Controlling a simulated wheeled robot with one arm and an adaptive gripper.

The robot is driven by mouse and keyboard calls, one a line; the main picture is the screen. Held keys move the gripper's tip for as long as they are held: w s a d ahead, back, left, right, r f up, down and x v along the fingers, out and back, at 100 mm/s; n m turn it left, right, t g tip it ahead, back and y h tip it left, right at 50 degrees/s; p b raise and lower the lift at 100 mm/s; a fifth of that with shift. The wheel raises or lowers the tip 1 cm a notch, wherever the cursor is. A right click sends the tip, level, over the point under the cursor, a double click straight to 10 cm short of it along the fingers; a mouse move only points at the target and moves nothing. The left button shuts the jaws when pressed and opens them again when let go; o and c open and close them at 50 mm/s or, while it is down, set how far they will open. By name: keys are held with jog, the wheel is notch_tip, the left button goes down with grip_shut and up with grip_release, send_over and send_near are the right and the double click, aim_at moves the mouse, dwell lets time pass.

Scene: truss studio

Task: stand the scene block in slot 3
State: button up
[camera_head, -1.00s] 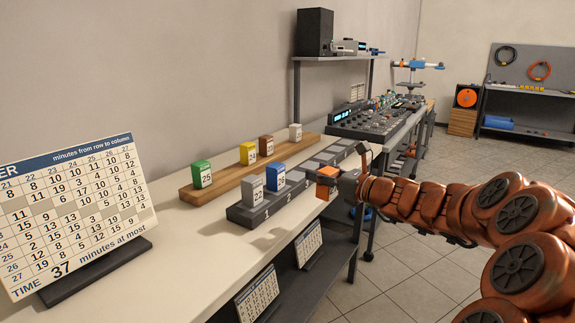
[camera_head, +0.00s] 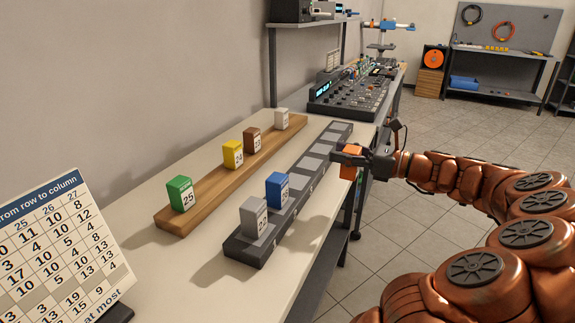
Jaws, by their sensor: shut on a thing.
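The block's face number is not readable. A grey block stands in slot 1 (camera_head: 254,219) and a blue block stands in slot 2 (camera_head: 277,189). Slot 3 (camera_head: 300,179) is empty, just beyond the blue block. The slots behind it are empty too.
A wooden rail (camera_head: 170,226) left of the rack bears a green block (camera_head: 181,193), a yellow block (camera_head: 233,154), a brown block (camera_head: 252,140) and a pale block (camera_head: 281,119). A calendar-like board (camera_head: 60,250) stands front left. A mixing console (camera_head: 345,97) sits beyond.

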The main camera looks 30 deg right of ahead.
jog(key=x, duration=0.4)
jog(key=f+x, duration=0.1)
jog(key=x, duration=0.9)
jog(key=shift+a+f, duration=0.15)
jog(key=shift+a, duration=0.15)
jog(key=shift+f+b, duration=0.45)
jog(key=shift+f, duration=1.25)
jog(key=shift+f, duration=0.15)
jog(key=o, duration=1.2)
jog(key=shift+s+d, duration=0.2)
jog(key=shift+d, duration=0.05)
jog(key=v, duration=1.1)
jog(key=shift+s+d, duration=0.1)
jog(key=shift+s, duration=0.1)
